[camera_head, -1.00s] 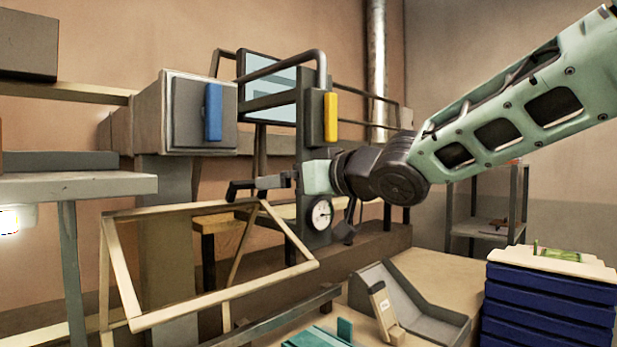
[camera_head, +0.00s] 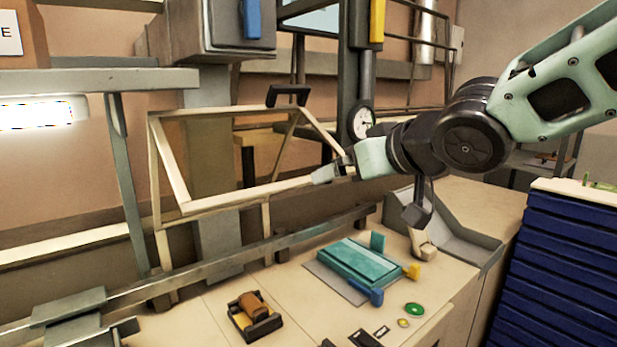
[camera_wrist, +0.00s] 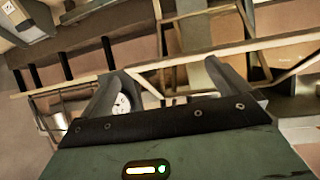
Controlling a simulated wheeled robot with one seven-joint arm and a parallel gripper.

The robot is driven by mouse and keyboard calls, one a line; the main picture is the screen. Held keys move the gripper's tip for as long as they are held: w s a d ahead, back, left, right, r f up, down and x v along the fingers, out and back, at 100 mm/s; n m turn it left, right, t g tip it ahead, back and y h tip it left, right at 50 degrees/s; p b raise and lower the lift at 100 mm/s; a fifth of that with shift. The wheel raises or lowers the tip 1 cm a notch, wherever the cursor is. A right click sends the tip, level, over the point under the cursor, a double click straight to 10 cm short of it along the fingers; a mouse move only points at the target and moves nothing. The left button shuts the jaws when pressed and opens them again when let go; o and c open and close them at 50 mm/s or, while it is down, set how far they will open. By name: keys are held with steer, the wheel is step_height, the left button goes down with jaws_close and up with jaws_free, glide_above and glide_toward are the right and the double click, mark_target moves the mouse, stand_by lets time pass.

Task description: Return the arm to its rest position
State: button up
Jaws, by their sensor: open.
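My gripper (camera_head: 332,171) is at the left end of my pale green and black arm, which reaches in from the right in the head view. The gripper points left and is close in the picture to the right side of a pale wooden frame (camera_head: 176,178); I cannot tell if they touch. In the wrist view, the two grey fingers of my gripper (camera_wrist: 165,76) stand wide apart with nothing clasped between them. Wooden bars of the frame (camera_wrist: 222,50) show beyond the fingers.
A round gauge (camera_head: 362,122) on a dark post is just above my wrist. A teal block (camera_head: 354,262), a brown-topped stamp-like item (camera_head: 253,306) and a grey angled holder (camera_head: 462,234) are on the bench. Blue stacked drawers (camera_head: 560,265) stand at right.

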steer(key=s+d+f+g+h+b, duration=0.1)
steer(key=s+f+g+h+b, duration=0.15)
steer(key=s+f, duration=0.5)
steer(key=s+f+g+h+b, duration=0.1)
steer(key=s+f+g, duration=0.25)
steer(key=f, duration=0.65)
steer(key=s+d+f+n+g+h+b, duration=0.1)
steer(key=s+d+f+g, duration=0.1)
steer(key=s+f, duration=0.3)
steer(key=s+d+f+n+g+h+b, duration=0.1)
steer(key=s+d+f+g+b, duration=0.1)
steer(key=s+f, duration=0.4)
steer(key=s+g, duration=0.1)
steer(key=s, duration=0.4)
steer(key=shift+s, duration=0.15)
